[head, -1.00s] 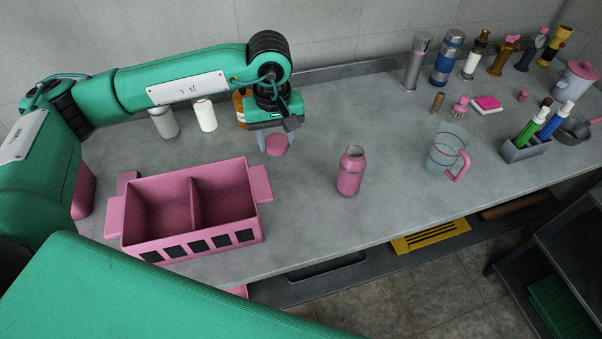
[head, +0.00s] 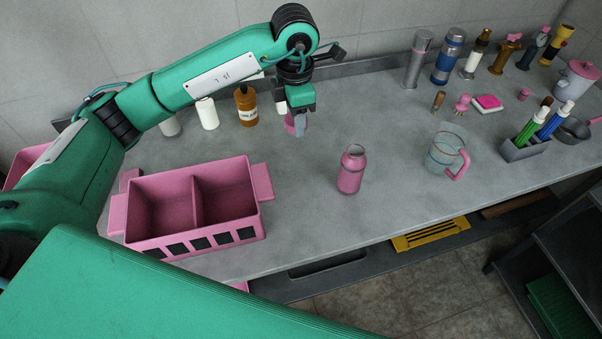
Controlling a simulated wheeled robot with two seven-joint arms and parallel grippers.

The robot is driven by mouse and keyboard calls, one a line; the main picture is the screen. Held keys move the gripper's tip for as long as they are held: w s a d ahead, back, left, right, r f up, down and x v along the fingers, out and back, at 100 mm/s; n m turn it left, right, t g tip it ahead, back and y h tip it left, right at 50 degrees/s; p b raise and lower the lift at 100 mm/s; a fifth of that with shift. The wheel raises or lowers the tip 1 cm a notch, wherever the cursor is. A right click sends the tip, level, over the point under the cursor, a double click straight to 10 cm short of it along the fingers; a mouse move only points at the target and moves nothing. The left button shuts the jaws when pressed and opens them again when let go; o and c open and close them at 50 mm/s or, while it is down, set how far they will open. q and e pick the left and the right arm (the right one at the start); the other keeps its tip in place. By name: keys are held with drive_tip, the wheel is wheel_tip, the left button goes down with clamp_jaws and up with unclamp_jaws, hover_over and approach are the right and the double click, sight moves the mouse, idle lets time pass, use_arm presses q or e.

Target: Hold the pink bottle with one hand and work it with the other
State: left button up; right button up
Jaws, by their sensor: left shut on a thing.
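The pink bottle (head: 350,172) stands upright near the middle of the bench, its dark mouth open at the top. My left gripper (head: 298,126) is to the left of the bottle and farther back, apart from it. It is shut on a small pink thing (head: 290,123), which looks like a round cap and is partly hidden by the fingers. My right gripper is not in view, and nothing is holding the bottle.
A pink two-compartment crate (head: 254,229) stands at the left front. A clear jug (head: 443,154) with a pink handle stands to the right of the bottle. A brown bottle (head: 246,107) and white containers (head: 207,114) are at the back left. Bench around the bottle is free.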

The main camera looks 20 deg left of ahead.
use_arm(q)
drive_tip(key=n, duration=0.5)
drive_tip(key=shift+w+d+r, duration=0.3)
drive_tip(key=shift+w+r, duration=0.05)
drive_tip(key=n, duration=0.3)
drive_tip(key=shift+w+d+r, duration=0.1)
drive_tip(key=shift+w, duration=0.1)
drive_tip(key=p, duration=0.3)
hover_over(301, 175)
wheel_tip(301, 175, down, 15)
drive_tip(key=shift+f, duration=0.1)
wheel_tip(301, 175, down, 4)
drive_tip(key=shift+f+p, duration=0.25)
drive_tip(key=shift+p, duration=0.1)
drive_tip(key=shift+f, duration=0.25)
drive_tip(key=o, duration=1.1)
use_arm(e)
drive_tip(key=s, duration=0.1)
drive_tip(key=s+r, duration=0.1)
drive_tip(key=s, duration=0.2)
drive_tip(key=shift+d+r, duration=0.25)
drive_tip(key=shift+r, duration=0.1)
use_arm(q)
drive_tip(key=shift+r, duration=0.15)
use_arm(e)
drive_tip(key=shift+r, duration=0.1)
